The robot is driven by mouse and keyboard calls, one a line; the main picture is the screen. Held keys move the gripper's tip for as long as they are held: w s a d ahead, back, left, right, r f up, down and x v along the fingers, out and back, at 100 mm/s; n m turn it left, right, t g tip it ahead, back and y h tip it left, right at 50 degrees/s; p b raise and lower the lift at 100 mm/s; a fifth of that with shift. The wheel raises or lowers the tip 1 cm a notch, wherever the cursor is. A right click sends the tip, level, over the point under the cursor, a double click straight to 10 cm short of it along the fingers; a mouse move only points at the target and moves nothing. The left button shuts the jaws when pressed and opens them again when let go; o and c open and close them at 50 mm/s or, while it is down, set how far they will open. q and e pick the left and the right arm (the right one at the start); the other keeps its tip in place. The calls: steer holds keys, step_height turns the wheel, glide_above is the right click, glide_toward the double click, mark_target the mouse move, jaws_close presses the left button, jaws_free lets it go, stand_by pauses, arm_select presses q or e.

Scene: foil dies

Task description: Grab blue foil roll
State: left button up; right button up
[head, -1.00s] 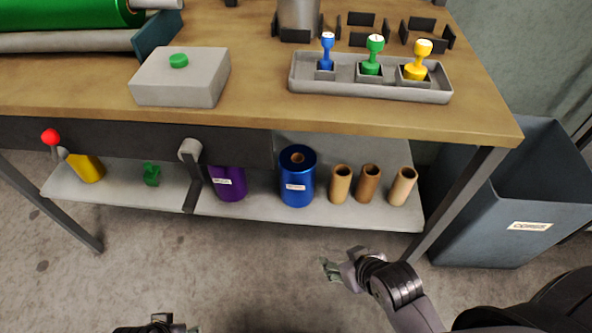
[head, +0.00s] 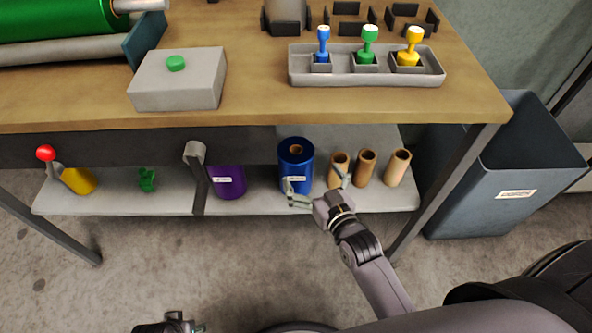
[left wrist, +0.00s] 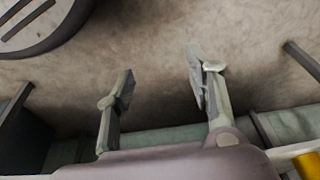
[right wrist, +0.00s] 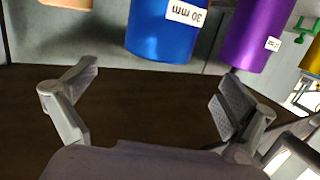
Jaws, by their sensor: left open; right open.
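The blue foil roll (head: 296,160) stands upright on the lower shelf, between the purple roll and the brown tubes. In the right wrist view the blue roll (right wrist: 165,30) shows upside down with a "30 mm" label, ahead of the open fingers. My right gripper (head: 316,184) is open and empty, just in front of the shelf, its fingers spread near the roll's right front; whether they touch it I cannot tell. My left gripper (left wrist: 160,92) is open and empty over the floor; only a part of it (head: 178,324) shows at the head view's bottom edge.
A purple roll (head: 229,182) stands left of the blue one, and brown tubes (head: 365,168) stand close on its right. The table top (head: 240,115) overhangs the lower shelf (head: 270,203). A grey bin (head: 480,190) stands at right.

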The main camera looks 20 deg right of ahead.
mark_target(302, 163)
steer(key=w, duration=0.4)
steer(key=shift+w+a+f+b, duration=0.3)
steer(key=shift+w+f+b, duration=0.05)
steer(key=shift+f, duration=0.05)
steer(key=shift+w+a+f+b, duration=0.15)
steer(key=shift+w+b, duration=0.25)
steer(key=shift+w, duration=0.9)
steer(key=shift+w+f+b, duration=0.1)
steer(key=shift+w+b, duration=0.25)
steer(key=shift+w, duration=0.95)
arm_select(q)
steer(key=w+v, duration=0.2)
steer(key=v, duration=0.6)
steer(key=shift+s+r+t, duration=0.25)
steer(key=shift+r+t, duration=0.05)
steer(key=shift+r, duration=0.05)
steer(key=shift+a, duration=0.1)
arm_select(e)
steer(key=shift+c, duration=0.6)
steer(key=c, duration=1.9)
steer(key=shift+r, duration=0.15)
